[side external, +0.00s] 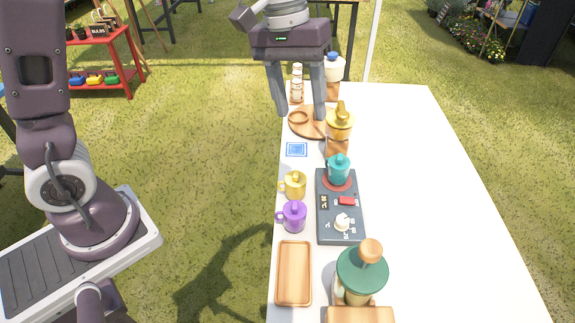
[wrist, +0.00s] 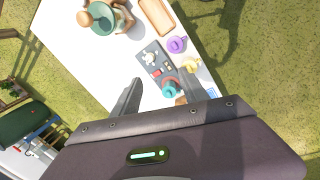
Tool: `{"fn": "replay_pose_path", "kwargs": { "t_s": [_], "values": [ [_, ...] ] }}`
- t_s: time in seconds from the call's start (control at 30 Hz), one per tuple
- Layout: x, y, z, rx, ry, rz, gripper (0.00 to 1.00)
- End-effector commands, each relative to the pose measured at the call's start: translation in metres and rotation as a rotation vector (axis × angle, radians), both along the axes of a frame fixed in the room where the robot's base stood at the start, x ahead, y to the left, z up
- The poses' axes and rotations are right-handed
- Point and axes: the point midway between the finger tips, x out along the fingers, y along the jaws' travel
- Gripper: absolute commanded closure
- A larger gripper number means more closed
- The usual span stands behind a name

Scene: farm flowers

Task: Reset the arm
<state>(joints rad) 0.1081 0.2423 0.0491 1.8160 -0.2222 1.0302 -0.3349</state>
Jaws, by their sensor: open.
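My gripper (side external: 299,112) is open and empty, raised in the air above the far end of the white table (side external: 417,200) in the side external view. Its fingers point down, and nothing is between them. Part of the far end of the table is hidden behind my gripper in the side external view.
Below are a round wooden board (side external: 307,130), a yellow-lidded jar (side external: 340,122), a dark scale-like plate (side external: 325,228), yellow (side external: 295,186) and purple (side external: 293,215) mugs, a wooden tray (side external: 294,273) and a green-lidded jar (side external: 362,270). The table's right side is clear.

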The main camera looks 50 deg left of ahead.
Motion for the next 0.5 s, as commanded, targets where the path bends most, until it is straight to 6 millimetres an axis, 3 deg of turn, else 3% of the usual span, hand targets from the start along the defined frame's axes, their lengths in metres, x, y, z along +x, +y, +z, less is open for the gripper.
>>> {"fn": "replay_pose_path", "kwargs": {
  "t_s": [0.03,0.1,0.2,0.3,0.4,0.5],
  "values": [
    [-0.029,0.011,0.024,0.019,-0.074,-0.042,0.48],
    [-0.071,0.026,0.044,0.061,-0.173,-0.108,0.48],
    [-0.127,0.043,0.054,0.134,-0.298,-0.198,0.48],
    [-0.169,0.055,0.047,0.206,-0.390,-0.266,0.48],
    [-0.192,0.062,0.038,0.257,-0.445,-0.310,0.48],
    [-0.201,0.065,0.033,0.280,-0.467,-0.328,0.48]
  ]
}}
